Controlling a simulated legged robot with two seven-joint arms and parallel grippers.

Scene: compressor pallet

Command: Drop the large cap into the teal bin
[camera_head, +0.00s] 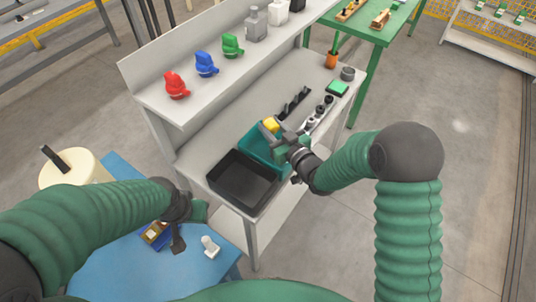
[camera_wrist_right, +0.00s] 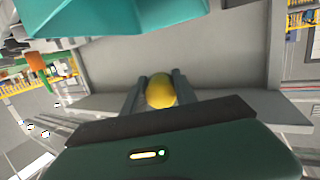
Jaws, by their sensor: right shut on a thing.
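The large cap looks yellow and round (camera_wrist_right: 161,91). In the right wrist view it sits between the two dark fingers of my right gripper (camera_wrist_right: 158,86), which is shut on it. In the head view the yellow cap (camera_head: 271,125) shows at the tip of my right gripper (camera_head: 275,131), held over the teal bin (camera_head: 252,146). The arm and gripper hide part of that bin. The bin also shows at the top of the right wrist view (camera_wrist_right: 120,20). My left gripper (camera_head: 182,232) hangs low over the blue surface; its jaw opening is unclear.
A black bin (camera_head: 243,181) stands in front of the teal bin on the grey bench (camera_head: 205,150). Red, blue and green parts (camera_head: 205,65) line the upper shelf. Several small dark parts (camera_head: 318,113) lie behind my right gripper. A white part (camera_head: 210,247) stands on the blue surface (camera_head: 130,265).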

